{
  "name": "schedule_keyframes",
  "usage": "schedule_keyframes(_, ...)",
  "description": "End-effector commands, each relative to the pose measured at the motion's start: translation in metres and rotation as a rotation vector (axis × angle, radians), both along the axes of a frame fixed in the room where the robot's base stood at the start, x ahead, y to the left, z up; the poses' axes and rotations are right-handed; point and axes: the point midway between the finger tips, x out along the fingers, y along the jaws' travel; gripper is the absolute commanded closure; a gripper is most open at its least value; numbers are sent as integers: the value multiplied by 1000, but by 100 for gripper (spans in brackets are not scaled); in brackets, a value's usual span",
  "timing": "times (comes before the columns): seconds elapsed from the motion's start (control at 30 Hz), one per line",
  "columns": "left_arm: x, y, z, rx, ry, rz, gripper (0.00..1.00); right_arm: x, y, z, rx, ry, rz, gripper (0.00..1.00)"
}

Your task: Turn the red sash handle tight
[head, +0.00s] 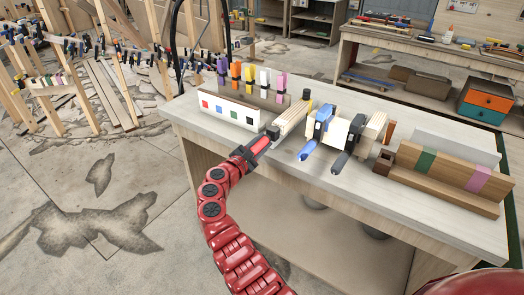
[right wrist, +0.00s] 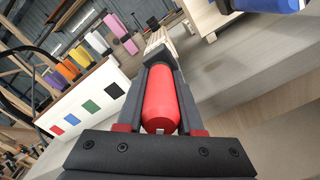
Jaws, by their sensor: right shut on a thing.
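My right gripper (head: 256,149) reaches in over the near edge of the workbench (head: 225,138). It is shut on the red sash handle (right wrist: 160,98), with one dark finger along each side of it in the right wrist view. The handle lies lengthwise between the fingers and points away from my palm. Beyond it a pale wooden bar (head: 291,118) runs back across the bench. My left gripper is not in view.
A white board with colored squares (head: 228,111) and a row of colored clamps stands left. Brown boards with green and pink bands (head: 445,180) lie at right.

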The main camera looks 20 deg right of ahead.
Motion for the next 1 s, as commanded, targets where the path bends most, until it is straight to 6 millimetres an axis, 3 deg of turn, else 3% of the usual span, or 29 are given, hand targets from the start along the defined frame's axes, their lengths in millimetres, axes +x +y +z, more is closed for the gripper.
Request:
schedule_keyframes(0.03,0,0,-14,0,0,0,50,0,0,-5,27,-41,0,100)
schedule_keyframes(1.0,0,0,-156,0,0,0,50,0,0,-6,595,-763,-1,100)
